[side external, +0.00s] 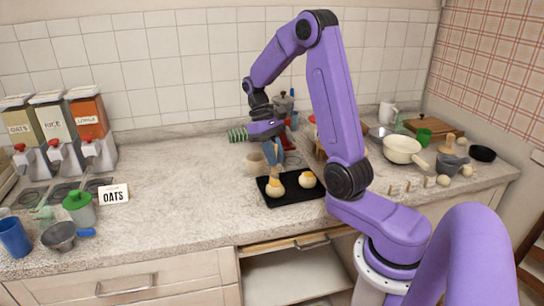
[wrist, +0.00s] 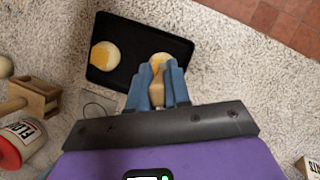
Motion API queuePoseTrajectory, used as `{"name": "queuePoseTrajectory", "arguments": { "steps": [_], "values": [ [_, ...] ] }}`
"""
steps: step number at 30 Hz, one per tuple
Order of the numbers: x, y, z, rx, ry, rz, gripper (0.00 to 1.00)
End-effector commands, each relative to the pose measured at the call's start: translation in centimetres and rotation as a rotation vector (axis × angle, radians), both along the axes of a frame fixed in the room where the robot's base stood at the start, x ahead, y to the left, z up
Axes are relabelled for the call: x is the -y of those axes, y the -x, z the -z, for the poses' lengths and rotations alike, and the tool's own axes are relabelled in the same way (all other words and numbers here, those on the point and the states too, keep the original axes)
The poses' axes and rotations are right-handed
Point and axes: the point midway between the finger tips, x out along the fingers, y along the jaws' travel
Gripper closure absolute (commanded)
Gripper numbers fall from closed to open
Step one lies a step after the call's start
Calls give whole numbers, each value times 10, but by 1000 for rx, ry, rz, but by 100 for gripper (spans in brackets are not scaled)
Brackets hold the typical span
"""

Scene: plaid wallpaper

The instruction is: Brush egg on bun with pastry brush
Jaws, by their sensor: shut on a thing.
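Two pale round buns sit on a black tray (wrist: 128,82). One bun (side external: 307,181) has an orange-yellow patch on top; it also shows on the left in the wrist view (wrist: 110,57). The other bun (side external: 275,191) is under my gripper (side external: 275,165) and shows an orange-yellow area in the wrist view (wrist: 162,58). My gripper's blue fingers are shut on the tan handle of the pastry brush (wrist: 157,94), pointing down over this bun. The bristles are at or just above the bun's top; exact contact cannot be told.
Cookware, including a cream pan (side external: 403,150), crowds the counter at right.

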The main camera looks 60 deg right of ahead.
Motion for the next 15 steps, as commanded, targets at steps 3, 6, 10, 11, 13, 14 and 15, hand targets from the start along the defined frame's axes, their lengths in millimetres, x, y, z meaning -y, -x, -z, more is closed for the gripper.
{"name": "queuePoseTrajectory", "arguments": {
  "steps": [3, 6, 10, 11, 13, 14, 15],
  "values": [
    [3, 1, 1, -2, 2, 1, 100],
    [1, 1, 1, -2, 2, 1, 100],
    [-4, -1, 1, -2, 1, -1, 100],
    [-6, -1, 1, -2, 1, -2, 100],
    [-9, -2, 1, -2, 0, -2, 100],
    [-11, -2, 1, -2, -1, -2, 100],
    [-12, -3, 1, -2, -1, -1, 100]
  ]
}}
